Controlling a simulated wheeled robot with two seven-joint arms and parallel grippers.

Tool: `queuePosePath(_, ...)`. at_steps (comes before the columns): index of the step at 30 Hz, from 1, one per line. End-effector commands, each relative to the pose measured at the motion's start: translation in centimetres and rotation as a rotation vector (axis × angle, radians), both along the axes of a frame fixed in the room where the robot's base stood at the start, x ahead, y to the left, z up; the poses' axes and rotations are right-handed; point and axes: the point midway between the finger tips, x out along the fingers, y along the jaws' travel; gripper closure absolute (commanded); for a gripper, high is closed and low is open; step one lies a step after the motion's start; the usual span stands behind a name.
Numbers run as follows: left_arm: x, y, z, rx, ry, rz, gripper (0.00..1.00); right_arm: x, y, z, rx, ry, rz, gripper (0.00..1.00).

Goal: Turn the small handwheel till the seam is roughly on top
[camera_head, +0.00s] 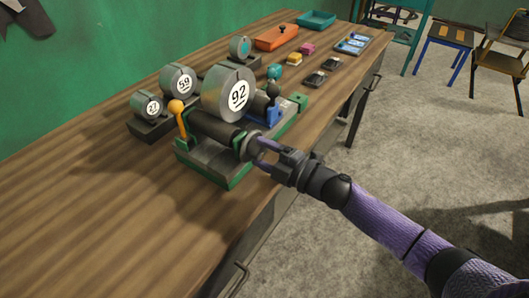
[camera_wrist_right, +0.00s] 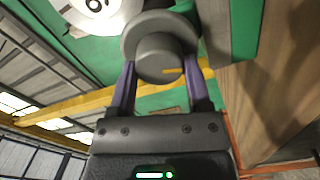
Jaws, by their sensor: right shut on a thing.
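The small grey handwheel (camera_head: 250,147) sits at the near end of a dark shaft on a green-based fixture (camera_head: 231,178). My right gripper (camera_head: 262,153) is shut on it, its purple fingers at either side. In the right wrist view, the round handwheel (camera_wrist_right: 158,52) sits between the fingertips of my right gripper (camera_wrist_right: 160,75). A short orange line shows near the lower edge of its hub. A large metal cylinder (camera_head: 221,82) with a white disc marked 92 lies on the fixture. I cannot make out a seam on it for certain. My left gripper is not in view.
An orange-knobbed lever (camera_head: 177,107) stands at the fixture's left. Smaller cylinders marked 59 (camera_head: 178,78) and 27 (camera_head: 147,103) sit in a dark rack behind. An orange box (camera_head: 277,38) and a teal tray (camera_head: 316,20) are farther back. The front-left wooden bench (camera_head: 80,220) is clear.

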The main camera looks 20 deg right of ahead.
Motion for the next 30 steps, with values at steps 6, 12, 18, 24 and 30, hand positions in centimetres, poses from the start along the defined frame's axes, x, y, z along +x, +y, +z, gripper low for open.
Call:
queuePosePath(6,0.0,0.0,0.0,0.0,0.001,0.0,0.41,0.0,0.0,-0.1,0.0,0.002,0.001,0.02)
queuePosePath(12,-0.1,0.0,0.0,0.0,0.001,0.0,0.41,0.0,0.0,-0.1,0.0,0.001,0.0,0.02)
queuePosePath(18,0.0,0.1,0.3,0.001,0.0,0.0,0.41,-1.2,-0.9,0.0,0.0,0.004,0.0,0.02)
queuePosePath(24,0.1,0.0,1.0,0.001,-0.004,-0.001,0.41,-5.0,-3.9,0.0,-0.002,0.005,-0.001,0.02)
queuePosePath(30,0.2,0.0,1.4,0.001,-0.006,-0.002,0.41,-7.6,-5.9,-0.1,0.0,0.004,0.0,0.02)
